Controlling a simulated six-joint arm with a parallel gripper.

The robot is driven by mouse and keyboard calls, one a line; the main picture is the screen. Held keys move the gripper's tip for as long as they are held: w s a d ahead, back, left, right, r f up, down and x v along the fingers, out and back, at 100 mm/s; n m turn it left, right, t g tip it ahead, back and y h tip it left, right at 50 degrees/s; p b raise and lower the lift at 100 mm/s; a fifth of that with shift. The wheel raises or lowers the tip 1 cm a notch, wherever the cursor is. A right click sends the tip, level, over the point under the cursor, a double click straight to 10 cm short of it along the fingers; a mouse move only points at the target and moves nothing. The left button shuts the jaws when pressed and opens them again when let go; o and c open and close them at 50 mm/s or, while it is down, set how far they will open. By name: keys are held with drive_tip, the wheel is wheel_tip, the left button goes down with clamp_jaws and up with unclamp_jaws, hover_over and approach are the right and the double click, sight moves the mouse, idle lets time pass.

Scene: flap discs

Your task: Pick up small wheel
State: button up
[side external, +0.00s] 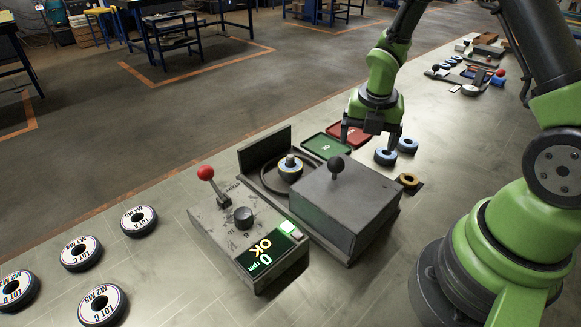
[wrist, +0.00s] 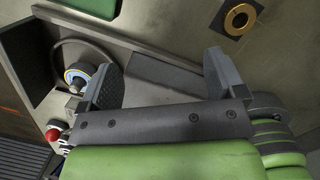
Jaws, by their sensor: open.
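Several wheels are in view, and I cannot tell for certain which is the small wheel. Two small blue-rimmed wheels, the nearer (side external: 386,158) and the farther (side external: 408,146), lie flat on the table right of the machine in the side view. A wheel with a blue and yellow edge (side external: 290,174) sits on the machine's spindle; it also shows in the wrist view (wrist: 70,76). My gripper (side external: 370,140) is open and empty, above the table near the trays. In the wrist view its two fingers (wrist: 164,84) are wide apart with the machine's grey surfaces beyond them.
A grey machine housing (side external: 345,205) with a black-knobbed lever stands below my gripper. The control box (side external: 225,225) has a red-knobbed lever and lit display. Green (side external: 325,146) and red (side external: 352,132) trays lie behind. A gold-ringed disc (side external: 410,180) lies right; larger labelled wheels (side external: 139,220) lie left.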

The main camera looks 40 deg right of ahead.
sight(292, 159)
drive_tip(key=w+a+r+n+t, duration=0.1)
drive_tip(key=w+a+n, duration=0.3)
drive_tip(key=a, duration=0.3)
drive_tip(key=w+a+r+n+t, duration=0.2)
drive_tip(key=w+a+n, duration=0.15)
drive_tip(key=a, duration=0.25)
drive_tip(key=x, duration=0.4)
drive_tip(key=shift+f, duration=0.2)
drive_tip(key=shift+s+x, duration=0.2)
drive_tip(key=shift+x, duration=2.6)
drive_tip(key=shift+d+m, duration=0.15)
drive_tip(key=shift+m, duration=0.1)
drive_tip(key=c, duration=1.1)
